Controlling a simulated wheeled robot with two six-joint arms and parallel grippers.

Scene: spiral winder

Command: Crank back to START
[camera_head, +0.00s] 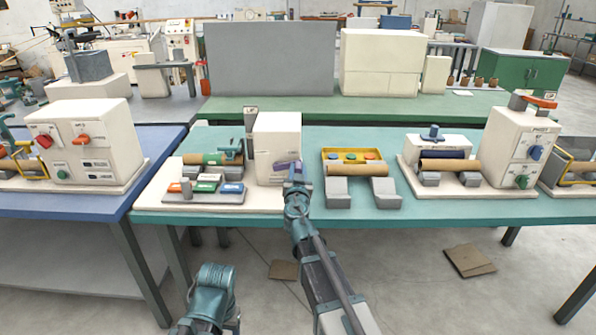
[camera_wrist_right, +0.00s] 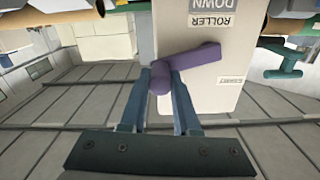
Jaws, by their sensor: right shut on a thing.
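A purple crank (camera_head: 283,166) sits on the front of the white winder box (camera_head: 277,135). In the right wrist view the crank (camera_wrist_right: 197,58) shows an arm reaching right and a rounded grip pointing at the camera. My right gripper (camera_head: 295,182) is at the crank, its two fingers (camera_wrist_right: 165,88) shut on the grip. The white panel (camera_wrist_right: 225,50) appears upside down there, with ROLLER and DOWN labels and a smaller label, apparently START, right of the crank. The crank arm points toward the panel's right side. My left gripper is out of view.
The teal table's front edge (camera_head: 440,217) runs below.

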